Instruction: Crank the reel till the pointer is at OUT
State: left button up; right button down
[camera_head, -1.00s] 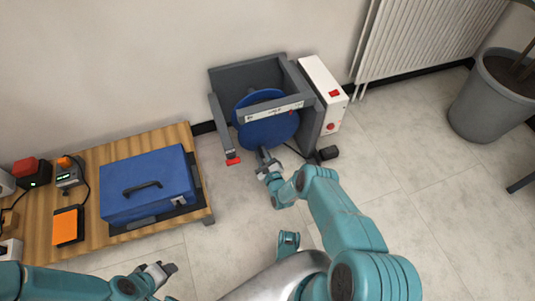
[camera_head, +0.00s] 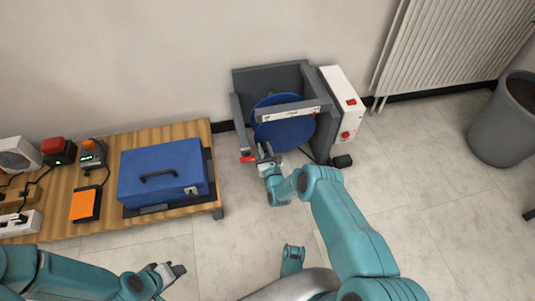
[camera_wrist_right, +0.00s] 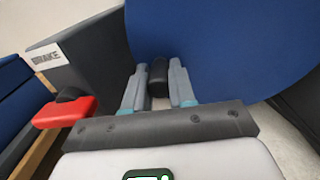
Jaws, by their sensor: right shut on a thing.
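The reel is a blue disc (camera_head: 290,133) in a dark grey frame (camera_head: 268,78) on the floor by the wall. A white label strip (camera_head: 292,113) crosses its front bar; its pointer is too small to read. My right gripper (camera_head: 266,155) is at the disc's lower left. In the right wrist view, my right gripper (camera_wrist_right: 158,88) is shut on a black crank knob (camera_wrist_right: 158,76) in front of the blue disc (camera_wrist_right: 225,45). A red brake lever (camera_wrist_right: 65,112) is left of the gripper, under a BRAKE label (camera_wrist_right: 46,57). My left gripper (camera_head: 168,274) is at the bottom, its fingers apart and empty.
A wooden table (camera_head: 205,134) at left carries a blue case (camera_head: 165,175) and small devices. A radiator (camera_head: 440,45) and grey pot (camera_head: 500,130) are right.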

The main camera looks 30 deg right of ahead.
jog(key=shift+a+r+m, duration=0.15)
jog(key=shift+a+m, duration=0.05)
jog(key=shift+m, duration=0.3)
jog(key=shift+w+r, duration=0.1)
jog(key=shift+r, duration=0.1)
jog(key=c, duration=0.9)
grip_release()
jog(key=shift+c, duration=0.2)
jog(key=shift+s, duration=0.2)
